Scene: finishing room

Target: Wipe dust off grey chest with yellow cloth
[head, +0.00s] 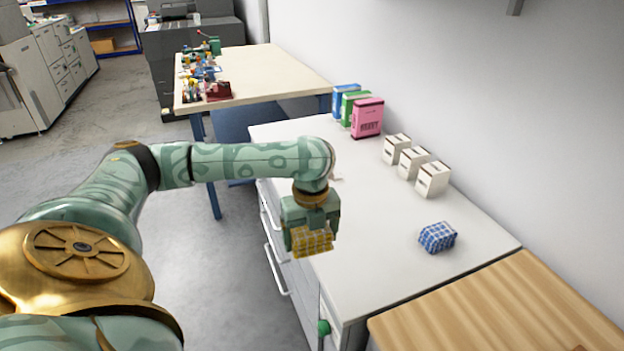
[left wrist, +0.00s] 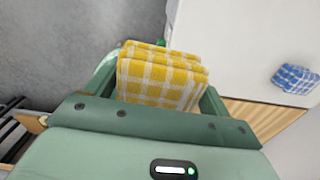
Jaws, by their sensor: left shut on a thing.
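The yellow checked cloth (head: 312,241) is folded and held between the fingers of my left gripper (head: 311,228). It also shows in the left wrist view (left wrist: 160,80), between the green fingers of the gripper (left wrist: 158,95). The gripper is over the front left edge of the grey chest (head: 365,255), whose pale top and drawer front show in the head view. I cannot tell whether the cloth touches the top. No dust is plain to see on the chest. My right gripper is not in view.
A blue checked cloth (head: 437,237) lies on the chest top at the right. Three white boxes (head: 413,163) and blue, green and pink boxes (head: 367,118) stand along the wall. A wooden surface (head: 500,310) adjoins the near end. The middle of the top is clear.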

